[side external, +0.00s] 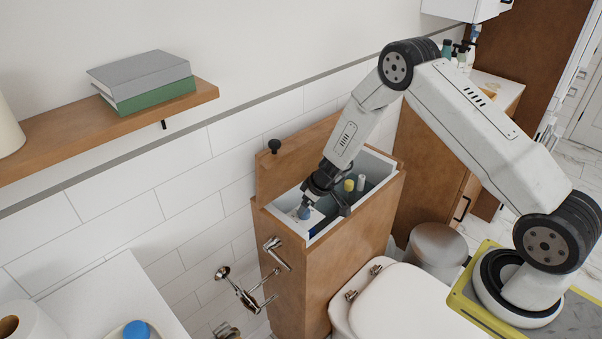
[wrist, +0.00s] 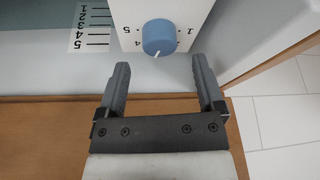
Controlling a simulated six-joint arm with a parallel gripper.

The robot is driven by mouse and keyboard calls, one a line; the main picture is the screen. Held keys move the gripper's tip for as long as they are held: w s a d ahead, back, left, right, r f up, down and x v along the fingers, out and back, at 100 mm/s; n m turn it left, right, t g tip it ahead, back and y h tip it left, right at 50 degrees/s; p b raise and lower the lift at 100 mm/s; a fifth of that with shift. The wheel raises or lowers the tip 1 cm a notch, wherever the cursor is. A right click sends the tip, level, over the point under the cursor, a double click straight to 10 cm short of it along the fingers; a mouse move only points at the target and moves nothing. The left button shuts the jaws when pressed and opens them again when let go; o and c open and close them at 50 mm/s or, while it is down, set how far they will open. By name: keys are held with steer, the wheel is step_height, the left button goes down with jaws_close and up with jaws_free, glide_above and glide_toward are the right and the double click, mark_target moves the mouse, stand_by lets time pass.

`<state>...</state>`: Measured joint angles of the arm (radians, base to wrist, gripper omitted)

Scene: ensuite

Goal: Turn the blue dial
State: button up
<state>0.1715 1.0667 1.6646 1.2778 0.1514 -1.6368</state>
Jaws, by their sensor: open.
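The blue dial (wrist: 158,37) is a round knob with a white pointer line. It sits on a white panel (wrist: 189,12) with numbers around it, and the pointer line aims toward the bottom of the wrist view. In the side view the dial (side external: 304,212) is inside the open top of a wooden cabinet. My gripper (wrist: 162,78) is open and empty. Its two fingers point at the dial, one to each side, with the dial just beyond the fingertips and apart from them. In the side view my gripper (side external: 325,205) reaches down into the cabinet opening.
The wooden cabinet (side external: 330,270) has pale inner walls and a raised lid (side external: 290,155) behind. A yellow-topped bottle (side external: 349,185) and a white-topped one (side external: 361,181) stand inside, close to my gripper. A printed scale (wrist: 90,25) lies left of the dial. A toilet (side external: 400,305) stands in front.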

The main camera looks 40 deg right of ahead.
steer(key=shift+x, duration=1.65)
jaws_close()
steer(key=shift+f+m+h, duration=0.1)
steer(key=shift+m+h, duration=0.5)
steer(key=shift+m, duration=0.95)
steer(key=shift+m+h, duration=0.6)
steer(key=shift+m, duration=0.95)
jaws_free()
